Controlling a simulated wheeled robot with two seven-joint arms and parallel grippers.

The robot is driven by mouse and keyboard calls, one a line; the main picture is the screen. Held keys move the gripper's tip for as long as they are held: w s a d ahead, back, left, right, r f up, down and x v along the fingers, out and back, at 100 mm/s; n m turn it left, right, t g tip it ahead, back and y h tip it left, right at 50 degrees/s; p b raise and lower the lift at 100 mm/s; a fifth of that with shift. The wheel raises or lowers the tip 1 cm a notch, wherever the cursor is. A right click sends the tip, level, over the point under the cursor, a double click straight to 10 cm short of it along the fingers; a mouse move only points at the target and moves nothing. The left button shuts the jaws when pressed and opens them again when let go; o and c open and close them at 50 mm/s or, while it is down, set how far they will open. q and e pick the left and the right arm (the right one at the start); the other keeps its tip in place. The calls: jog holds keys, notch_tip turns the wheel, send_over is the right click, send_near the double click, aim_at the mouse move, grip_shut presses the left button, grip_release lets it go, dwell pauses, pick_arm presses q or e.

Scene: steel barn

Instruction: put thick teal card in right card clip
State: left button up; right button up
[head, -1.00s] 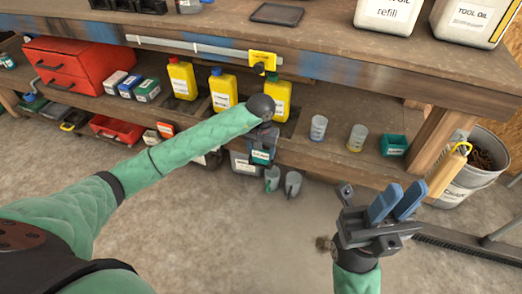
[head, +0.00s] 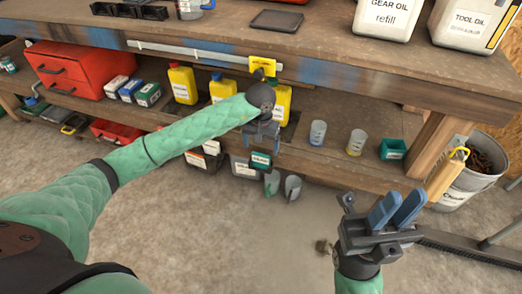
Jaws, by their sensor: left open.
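The small teal card (head: 261,160) with a white label stands at the front edge of the lower shelf. A dark piece, perhaps its clip, shows around it, but I cannot tell how it is seated. My left gripper (head: 262,145) is open just above the card, its fingers pointing down and apart from it. A white-labelled dark piece (head: 243,168) is just left of the card.
Yellow bottles (head: 183,84) and small boxes (head: 148,95) stand on the lower shelf, left of my left gripper. Two cups (head: 317,132) and a green bin (head: 393,149) stand to the right. Grey cups (head: 292,187) hang below the shelf edge. The floor in front is clear.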

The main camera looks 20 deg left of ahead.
pick_arm(q)
jog(key=shift+r, duration=1.1)
